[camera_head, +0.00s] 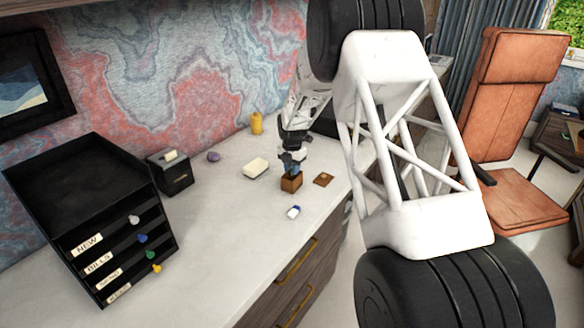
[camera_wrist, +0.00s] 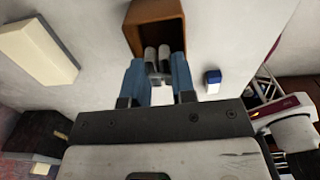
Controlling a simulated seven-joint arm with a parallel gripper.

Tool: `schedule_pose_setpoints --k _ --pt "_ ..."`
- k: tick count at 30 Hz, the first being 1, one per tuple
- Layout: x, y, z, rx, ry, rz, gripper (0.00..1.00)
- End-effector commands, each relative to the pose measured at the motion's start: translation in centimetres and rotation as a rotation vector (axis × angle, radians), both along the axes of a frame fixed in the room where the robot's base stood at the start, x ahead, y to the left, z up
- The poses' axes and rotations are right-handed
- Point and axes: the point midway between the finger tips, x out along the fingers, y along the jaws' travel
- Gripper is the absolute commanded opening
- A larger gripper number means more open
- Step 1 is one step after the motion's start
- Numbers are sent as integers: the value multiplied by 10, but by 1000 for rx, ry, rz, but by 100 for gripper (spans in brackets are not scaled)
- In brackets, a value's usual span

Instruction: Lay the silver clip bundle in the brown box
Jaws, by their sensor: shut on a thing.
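The brown box (camera_head: 291,185) stands open-topped on the white desk, right below my gripper (camera_head: 291,167). In the wrist view the brown box (camera_wrist: 178,10) lies just beyond the fingertips, its opening facing me. My gripper (camera_wrist: 158,70) has blue fingers, shut on the silver clip bundle (camera_wrist: 157,56), which shows as grey rounded pieces between them. The bundle's tip overlaps the near side of the box opening in this view. I cannot tell how far it is above or inside the box. In the head view the bundle is too small to make out.
A cream block (camera_head: 255,168) lies left of the box, a brown card (camera_head: 323,179) right of it, and a blue-and-white eraser (camera_head: 293,212) in front. A yellow bottle (camera_head: 256,123) stands behind. A black tray rack (camera_head: 95,215) is far left.

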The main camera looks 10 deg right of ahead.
Motion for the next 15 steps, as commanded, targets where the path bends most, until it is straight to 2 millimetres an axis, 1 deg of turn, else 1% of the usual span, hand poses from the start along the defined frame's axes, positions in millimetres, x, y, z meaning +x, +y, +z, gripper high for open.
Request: schedule_pose_setpoints --k 10,11,15 --pt "0 0 0 0 0 0 2" --pt "0 0 0 0 0 0 27" --pt "0 0 0 0 0 0 49"
